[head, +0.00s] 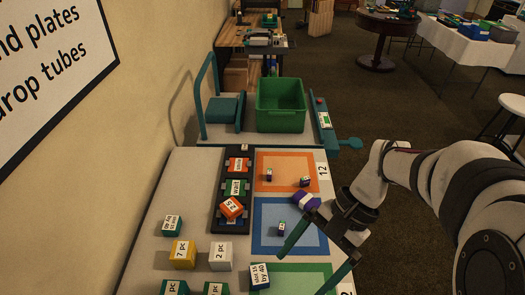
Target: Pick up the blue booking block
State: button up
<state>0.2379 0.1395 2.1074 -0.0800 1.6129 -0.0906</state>
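Several small dark blue-purple blocks with white labels are in view, and I cannot tell which one is the booking block. One (281,228) stands on the blue mat (262,240). Two more, one at the left (269,175) and one at the right (305,182), stand on the orange mat (285,163). A larger blue-purple block with a white band (304,200) lies tilted near the blue mat's far right corner, beside my gripper. My gripper (299,273) is open, its two teal fingers apart over the near right of the table. No block shows between them.
A dark rack (232,212) holds orange and green labelled blocks. Yellow (183,254), white (220,256) and teal (172,225) labelled blocks stand at the left. A white-and-blue block (260,276) stands by the green mat (302,283). A green bin (281,104) is behind; a wall bounds the left.

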jog(key=w+d+f+m+y, duration=0.3)
jog(key=w+f+y, duration=0.1)
jog(key=w+f, duration=0.35)
jog(key=m+y, duration=0.3)
send_near(264, 273)
jog(key=shift+t+y, duration=0.3)
jog(key=x, duration=1)
jog(key=shift+s+a+f, duration=0.1)
jog(key=shift+s+f, duration=0.2)
jog(key=shift+f, duration=0.05)
jog(key=c, duration=1.4)
